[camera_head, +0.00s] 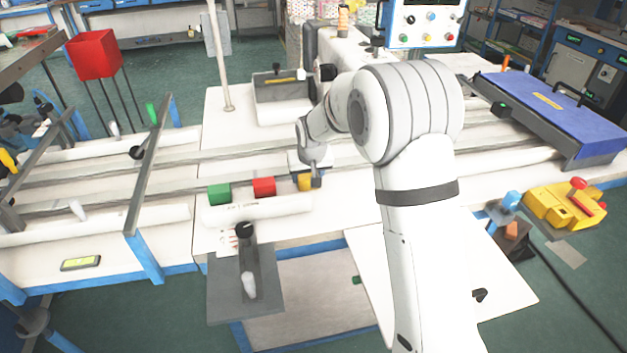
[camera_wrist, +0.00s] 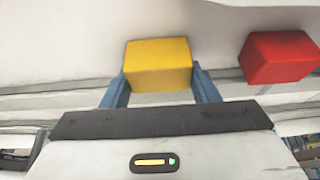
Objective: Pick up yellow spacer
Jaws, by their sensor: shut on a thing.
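The yellow spacer (camera_wrist: 158,65) is a small block between the two blue fingers of my gripper (camera_wrist: 160,88) in the wrist view. The fingers touch its left and right sides, and my gripper is shut on it. In the head view the yellow spacer (camera_head: 304,183) shows at the right end of a row of blocks, partly hidden by my gripper (camera_head: 314,178). I cannot tell whether it still rests on the white holder (camera_head: 258,208).
A red block (camera_head: 264,187) stands just left of the yellow one, with a green block (camera_head: 218,194) further left. The red block also shows in the wrist view (camera_wrist: 279,57). A grey tray (camera_head: 280,92) lies behind. A dark post (camera_head: 246,262) stands in front.

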